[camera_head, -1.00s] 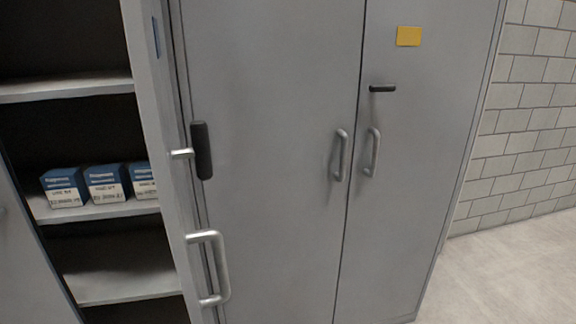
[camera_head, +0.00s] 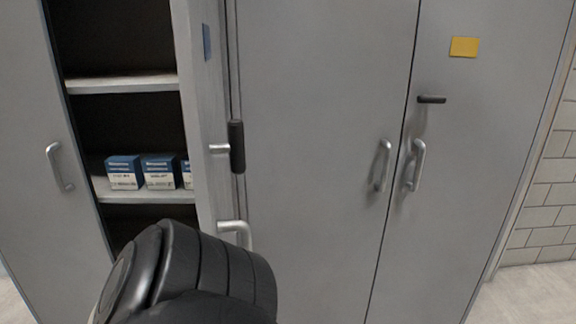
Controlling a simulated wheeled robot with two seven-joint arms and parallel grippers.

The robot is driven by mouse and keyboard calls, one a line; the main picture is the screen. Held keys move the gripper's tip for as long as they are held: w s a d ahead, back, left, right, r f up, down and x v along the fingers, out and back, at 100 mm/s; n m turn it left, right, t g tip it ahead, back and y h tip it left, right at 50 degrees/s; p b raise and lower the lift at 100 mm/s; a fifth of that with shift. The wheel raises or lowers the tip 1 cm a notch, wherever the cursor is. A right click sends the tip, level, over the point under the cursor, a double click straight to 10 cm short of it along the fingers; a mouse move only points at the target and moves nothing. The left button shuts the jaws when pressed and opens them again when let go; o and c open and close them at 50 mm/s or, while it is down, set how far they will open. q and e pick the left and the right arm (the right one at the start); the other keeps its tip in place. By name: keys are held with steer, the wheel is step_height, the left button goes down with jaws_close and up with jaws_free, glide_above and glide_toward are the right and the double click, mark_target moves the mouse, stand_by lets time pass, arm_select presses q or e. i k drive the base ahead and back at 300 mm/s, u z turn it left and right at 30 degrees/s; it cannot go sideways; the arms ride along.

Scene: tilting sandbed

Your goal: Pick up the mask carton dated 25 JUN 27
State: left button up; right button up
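Blue and white mask cartons stand in a row on the middle shelf of the open cabinet at the left: a left carton (camera_head: 124,173), a middle carton (camera_head: 160,172) and a right carton (camera_head: 187,174), partly hidden by the open door. The print on their white labels is too small to read, so I cannot tell which is dated 25 JUN 27. A black part of my own arm fills the lower middle of the view. Neither gripper's fingers show.
The open cabinet door (camera_head: 206,110), with a dark-gripped handle (camera_head: 236,147), stands right of the shelves. The closed cabinet (camera_head: 320,130) takes up the middle and right. Another door (camera_head: 45,150) is at the far left. Bare floor (camera_head: 545,290) shows at lower right.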

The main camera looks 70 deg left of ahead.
mark_target(161, 172)
steer(key=i, duration=0.3)
steer(key=z, duration=5.95)
steer(key=i, duration=0.65)
steer(key=z, duration=3.1)
